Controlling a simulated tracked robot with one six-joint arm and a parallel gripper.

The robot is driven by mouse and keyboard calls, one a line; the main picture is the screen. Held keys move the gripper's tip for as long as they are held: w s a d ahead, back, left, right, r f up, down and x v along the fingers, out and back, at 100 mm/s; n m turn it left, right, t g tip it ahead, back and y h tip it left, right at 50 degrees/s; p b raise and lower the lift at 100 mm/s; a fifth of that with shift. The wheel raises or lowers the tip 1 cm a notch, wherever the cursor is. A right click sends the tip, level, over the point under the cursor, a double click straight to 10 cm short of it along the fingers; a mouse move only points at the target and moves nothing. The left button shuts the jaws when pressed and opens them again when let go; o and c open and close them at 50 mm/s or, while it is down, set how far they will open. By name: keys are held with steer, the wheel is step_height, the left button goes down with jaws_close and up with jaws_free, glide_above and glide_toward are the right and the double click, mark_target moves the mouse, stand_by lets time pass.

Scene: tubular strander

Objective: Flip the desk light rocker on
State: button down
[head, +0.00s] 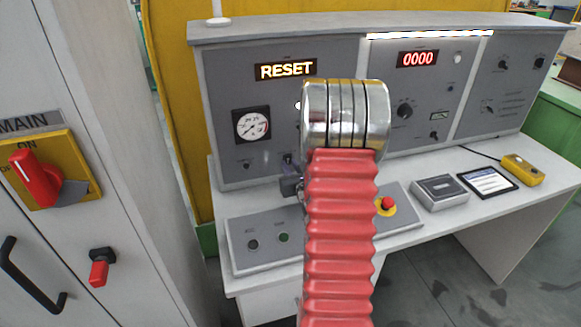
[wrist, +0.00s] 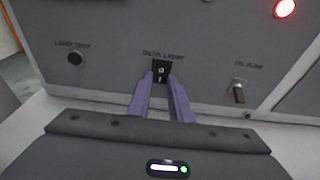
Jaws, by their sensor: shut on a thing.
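The desk light rocker (wrist: 161,70) is a small black switch with pale marks, under the label "DESK LIGHT" on the grey panel in the wrist view. My gripper (wrist: 160,78) has its two purple fingers at the rocker, one on each side of its lower part, shut on it. Which way the rocker is tipped is too small to tell. In the head view my red ribbed arm and silver rings cover much of the desk front, and the gripper is mostly hidden behind them.
The head view shows a pressure gauge (head: 252,125), a red mushroom button (head: 386,204), a grey box (head: 440,192) and a tablet (head: 488,182).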

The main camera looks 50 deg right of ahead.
steer(key=shift+a, duration=0.1)
steer(key=c, duration=1.6)
jaws_free()
steer(key=shift+s, duration=0.1)
